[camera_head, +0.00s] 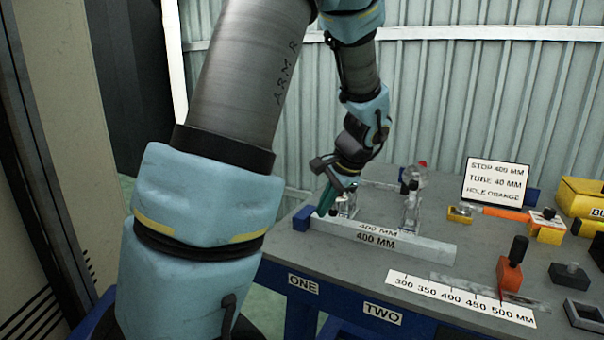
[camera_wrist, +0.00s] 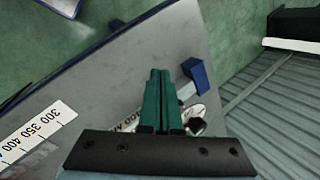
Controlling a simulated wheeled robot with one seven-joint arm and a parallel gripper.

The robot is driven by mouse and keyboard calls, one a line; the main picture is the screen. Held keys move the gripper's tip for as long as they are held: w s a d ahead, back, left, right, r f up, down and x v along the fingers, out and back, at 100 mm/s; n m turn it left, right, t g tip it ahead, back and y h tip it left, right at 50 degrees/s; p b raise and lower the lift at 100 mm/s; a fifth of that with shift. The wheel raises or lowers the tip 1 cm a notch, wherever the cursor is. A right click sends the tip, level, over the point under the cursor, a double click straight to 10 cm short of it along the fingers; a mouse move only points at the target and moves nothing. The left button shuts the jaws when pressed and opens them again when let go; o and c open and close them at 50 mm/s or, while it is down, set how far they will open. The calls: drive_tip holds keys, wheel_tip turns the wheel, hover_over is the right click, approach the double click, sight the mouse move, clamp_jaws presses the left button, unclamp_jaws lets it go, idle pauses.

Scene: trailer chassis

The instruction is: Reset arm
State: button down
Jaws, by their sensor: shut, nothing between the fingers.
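My gripper (camera_head: 326,200) is at the end of my arm, above the left part of the workbench (camera_head: 400,268). Its teal fingers also show in the wrist view (camera_wrist: 160,75), pressed together with nothing between them. Below and beside the fingers lies a grey bar marked 400 MM (camera_head: 420,245) with a blue block (camera_head: 302,218) at its left end. The blue block also shows in the wrist view (camera_wrist: 196,74). A clear clamp-like fitting (camera_head: 347,205) stands right by the fingers; I cannot tell whether they touch it.
A second clear fitting (camera_head: 411,212) stands further right. Yellow bins (camera_head: 582,198) stand at the right. A corrugated wall (camera_head: 500,100) is behind.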

drive_tip(key=s+a+f+n+g+h, duration=0.1)
drive_tip(key=s+a+n+h, duration=0.3)
drive_tip(key=s+a+n, duration=0.6)
drive_tip(key=s+a+p, duration=0.1)
drive_tip(key=s, duration=0.2)
drive_tip(key=shift+a+f+n+g, duration=0.25)
drive_tip(key=shift+a+n+g, duration=0.1)
drive_tip(key=shift+n+g, duration=0.05)
drive_tip(key=c, duration=1.6)
unclamp_jaws()
drive_tip(key=shift+w, duration=0.1)
